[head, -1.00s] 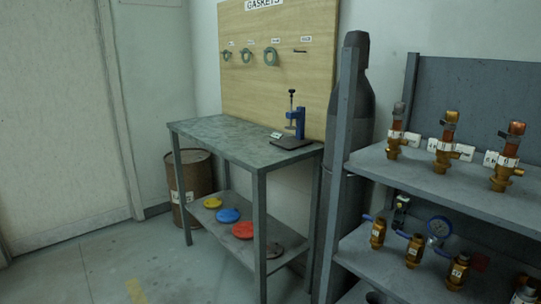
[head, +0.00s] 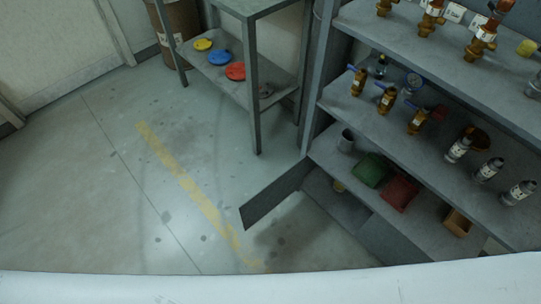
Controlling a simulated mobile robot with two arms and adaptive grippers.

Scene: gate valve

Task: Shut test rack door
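The test rack (head: 345,100) stands at the right, with valves and fittings on its shelves. A low dark grey door panel (head: 272,198) sticks out from the left end of its bottom compartment over the floor. The door stands open, and part of the compartment's inside (head: 335,205) shows behind it. The lower right of the compartment is partly cut off by a pale part of my own body at the bottom edge. Neither of my grippers is in view.
A grey table (head: 252,85) with coloured discs on its lower shelf stands behind the door, and a brown drum (head: 178,30) is at the back. Green (head: 370,168) and red (head: 399,191) items lie on the rack's low shelf. The floor with a yellow line (head: 185,183) is clear at left.

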